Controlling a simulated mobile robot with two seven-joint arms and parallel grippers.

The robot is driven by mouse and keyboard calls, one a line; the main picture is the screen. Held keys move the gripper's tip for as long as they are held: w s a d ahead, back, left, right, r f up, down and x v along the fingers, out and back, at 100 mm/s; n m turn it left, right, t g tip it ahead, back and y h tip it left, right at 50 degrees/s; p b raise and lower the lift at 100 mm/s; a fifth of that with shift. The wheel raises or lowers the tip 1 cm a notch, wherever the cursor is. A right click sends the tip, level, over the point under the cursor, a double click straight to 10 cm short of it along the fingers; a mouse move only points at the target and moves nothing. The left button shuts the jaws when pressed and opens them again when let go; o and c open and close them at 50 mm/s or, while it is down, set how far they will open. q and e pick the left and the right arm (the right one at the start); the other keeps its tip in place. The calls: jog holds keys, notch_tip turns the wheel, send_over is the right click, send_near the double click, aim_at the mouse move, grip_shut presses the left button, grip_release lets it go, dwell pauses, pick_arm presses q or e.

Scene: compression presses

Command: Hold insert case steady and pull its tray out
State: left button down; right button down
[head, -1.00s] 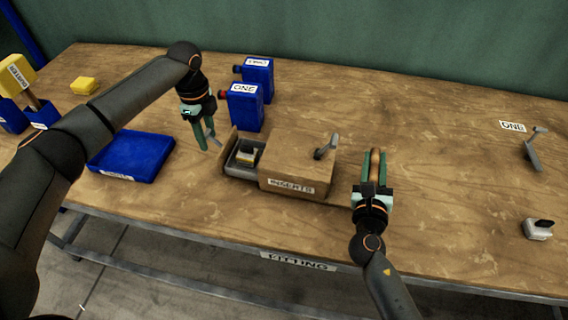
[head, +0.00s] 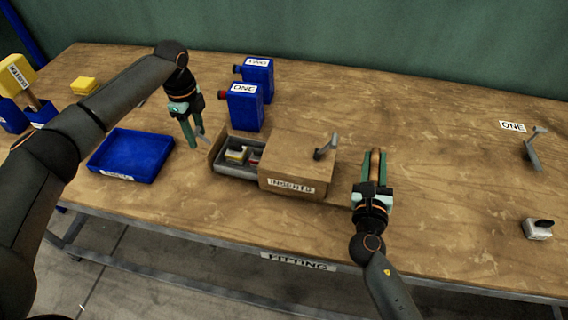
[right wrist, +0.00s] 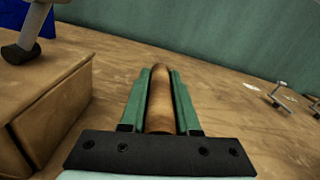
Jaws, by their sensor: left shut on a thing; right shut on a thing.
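The insert case (head: 291,181) is a wooden box labelled INSERTS, with a grey lever on top. Its tray (head: 233,172) sticks out of the left side, with small white, yellow and red items in it. My left gripper (head: 197,142) is shut on a small grey handle at the tray's left end. My right gripper (head: 374,165) is shut on a wooden handle (head: 375,163) to the right of the case. That handle lies lengthwise between the fingers in the right wrist view (right wrist: 160,100), where the case (right wrist: 45,100) stands at the left.
A blue tray (head: 128,157) lies left of my left gripper. Blue boxes labelled ONE (head: 244,108) and TWO (head: 259,80) stand behind the case. A yellow block (head: 84,86) sits at the back left.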

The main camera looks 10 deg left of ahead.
pick_arm(q)
jog(key=shift+a, duration=0.45)
pick_arm(e)
jog(key=shift+d, duration=0.15)
pick_arm(q)
jog(key=c, duration=0.9)
grip_release()
jog(key=shift+a, duration=0.1)
jog(key=o, duration=0.6)
notch_tip(320, 180, up, 12)
jog(key=shift+r, duration=0.1)
pick_arm(e)
jog(key=c, duration=0.6)
grip_release()
jog(key=shift+o, duration=0.2)
